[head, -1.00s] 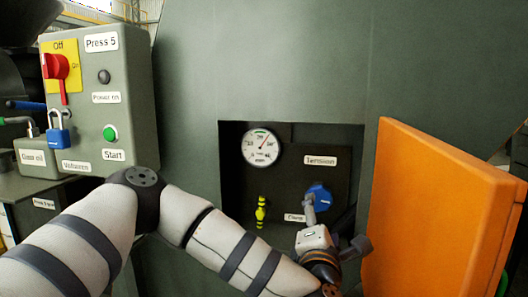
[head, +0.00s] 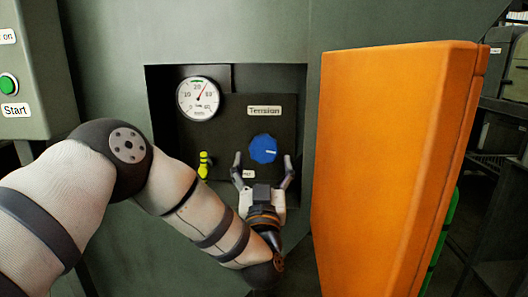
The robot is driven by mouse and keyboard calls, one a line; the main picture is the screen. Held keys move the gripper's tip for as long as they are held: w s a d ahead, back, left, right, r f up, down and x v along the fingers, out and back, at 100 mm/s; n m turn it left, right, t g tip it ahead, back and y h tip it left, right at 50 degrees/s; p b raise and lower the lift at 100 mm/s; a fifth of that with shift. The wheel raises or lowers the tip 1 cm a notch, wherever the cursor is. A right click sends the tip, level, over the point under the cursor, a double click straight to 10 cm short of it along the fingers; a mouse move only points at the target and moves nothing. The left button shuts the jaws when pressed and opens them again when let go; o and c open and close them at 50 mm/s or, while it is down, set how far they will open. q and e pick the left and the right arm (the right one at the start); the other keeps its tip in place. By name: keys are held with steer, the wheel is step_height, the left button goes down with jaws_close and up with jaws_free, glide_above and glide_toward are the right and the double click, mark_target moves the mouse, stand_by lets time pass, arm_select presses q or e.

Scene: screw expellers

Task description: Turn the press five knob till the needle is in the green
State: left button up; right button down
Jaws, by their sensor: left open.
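The blue tension knob (head: 263,148) sits on the dark panel in the recess, under the "Tension" label (head: 265,111). A pale mark on it points to the right. The round white gauge (head: 198,99) is up and left of the knob. Its needle points up and to the right; the small green band is at the top of the dial, and the needle looks just right of it. My left gripper (head: 262,158) is open, with one finger on each side of the knob's lower part. I cannot tell whether they touch it. My right gripper is not in view.
An orange door (head: 400,160) stands open to the right of the recess. A yellow-green fitting (head: 204,165) is left of the knob. A grey control box (head: 35,75) with a green start button (head: 8,84) is at the left edge.

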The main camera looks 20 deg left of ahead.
mark_target(264, 151)
arm_select(q)
steer(key=x, duration=0.5)
steer(key=shift+c, duration=0.6)
steer(key=c, duration=1)
steer(key=shift+c, duration=0.2)
